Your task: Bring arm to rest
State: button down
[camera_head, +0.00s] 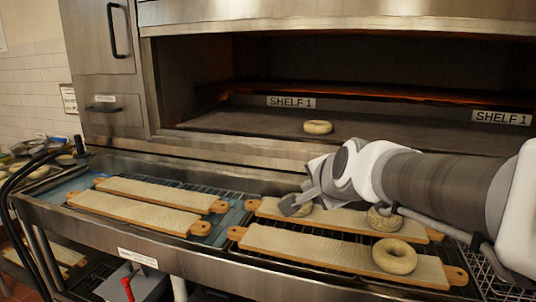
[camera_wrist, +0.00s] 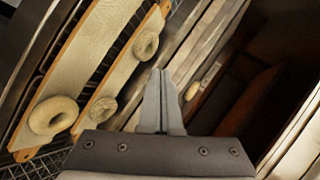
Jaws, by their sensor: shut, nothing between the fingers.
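My gripper (camera_head: 293,206) is shut and empty, at the end of my arm, which reaches in from the right in the head view. It hangs over the back right board, in front of the oven opening. In the wrist view my gripper (camera_wrist: 161,75) shows its two fingers together with nothing between them. In the head view its tip overlaps a bagel (camera_head: 304,209) on that back board, and I cannot tell whether they touch.
Bagels sit on the front right board (camera_head: 300,245) and back right board (camera_head: 340,218). One bagel (camera_head: 318,127) lies on the oven shelf (camera_head: 240,122). Two boards without bagels (camera_head: 140,208) lie at left. The oven's front edge (camera_head: 220,150) runs behind the boards.

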jog(key=s+d+f+n+g+h, duration=0.1)
jog(key=s+d+f+n+g, duration=0.2)
jog(key=s, duration=0.5)
jog(key=s+d+f+n+g, duration=0.1)
jog(key=s+f+n, duration=0.3)
jog(key=s+n, duration=0.25)
jog(key=s+d+f+n+g+h, duration=0.1)
jog(key=s+d+f+n+g, duration=0.15)
jog(key=s, duration=0.65)
notch_tip(320, 180, up, 14)
jog(key=p, duration=1.4)
jog(key=shift+w+a+f+n+t, duration=0.2)
jog(key=shift+w+a+n+t, duration=0.1)
jog(key=shift+w+t, duration=0.15)
jog(key=shift+d, duration=0.1)
